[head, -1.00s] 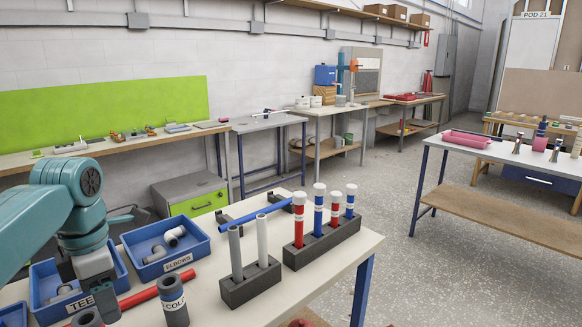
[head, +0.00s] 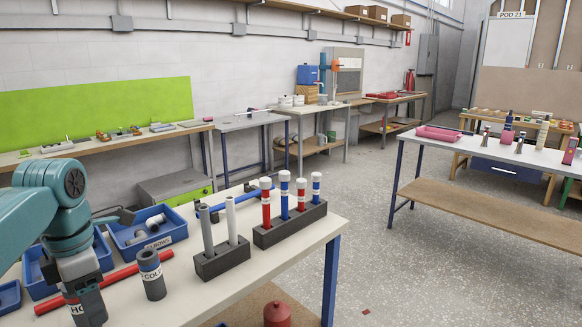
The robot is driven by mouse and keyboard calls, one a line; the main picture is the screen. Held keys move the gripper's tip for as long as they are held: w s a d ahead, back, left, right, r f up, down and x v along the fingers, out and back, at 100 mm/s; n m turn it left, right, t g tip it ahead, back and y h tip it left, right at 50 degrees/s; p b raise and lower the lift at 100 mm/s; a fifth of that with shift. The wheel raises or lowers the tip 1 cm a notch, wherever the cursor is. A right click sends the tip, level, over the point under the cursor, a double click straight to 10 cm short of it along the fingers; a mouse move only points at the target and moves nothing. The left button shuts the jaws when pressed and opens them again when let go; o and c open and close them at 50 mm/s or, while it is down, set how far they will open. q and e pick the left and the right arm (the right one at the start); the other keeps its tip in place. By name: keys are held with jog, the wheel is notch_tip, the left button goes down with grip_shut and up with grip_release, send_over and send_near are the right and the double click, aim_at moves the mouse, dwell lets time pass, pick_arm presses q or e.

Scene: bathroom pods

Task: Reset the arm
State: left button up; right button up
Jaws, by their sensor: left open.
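My left arm comes in from the left, and its gripper (head: 82,300) points down over the near left of the white workbench (head: 205,290). It is open. A dark labelled cylinder (head: 90,313) shows right at its lower end; I cannot tell whether they touch. A grey labelled cylinder (head: 152,277) stands upright just to the right, apart from the gripper. A red pipe (head: 125,272) lies behind it. My right gripper is not in view.
Blue bins (head: 165,238) with grey fittings stand behind the arm. A dark block with two grey pipes (head: 222,262) and a block with red and blue pipes (head: 290,229) stand to the right. Open floor (head: 400,270) lies right of the bench.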

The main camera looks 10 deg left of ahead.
pick_arm(q)
jog(key=s+d+f+m+g+h+p, duration=0.1)
jog(key=s+d+f+m+g+p, duration=0.1)
jog(key=d+f, duration=0.5)
jog(key=s+d+f+m+g+p, duration=0.1)
jog(key=d+f+m+g, duration=0.15)
jog(key=f, duration=0.85)
jog(key=s+d+f+m+g+h+p, duration=0.1)
jog(key=s+d+f+m+g+p, duration=0.2)
jog(key=f, duration=0.6)
jog(key=s+d+f+m+t+h, duration=0.3)
jog(key=s+d+f+m+t, duration=0.2)
jog(key=s+d+f+m, duration=0.85)
jog(key=w+m+t, duration=0.2)
jog(key=w+m, duration=0.1)
jog(key=w+m+t+y, duration=0.1)
jog(key=m, duration=0.1)
jog(key=shift+w+a+r, duration=0.15)
jog(key=shift+a+r, duration=0.05)
jog(key=shift+a, duration=0.05)
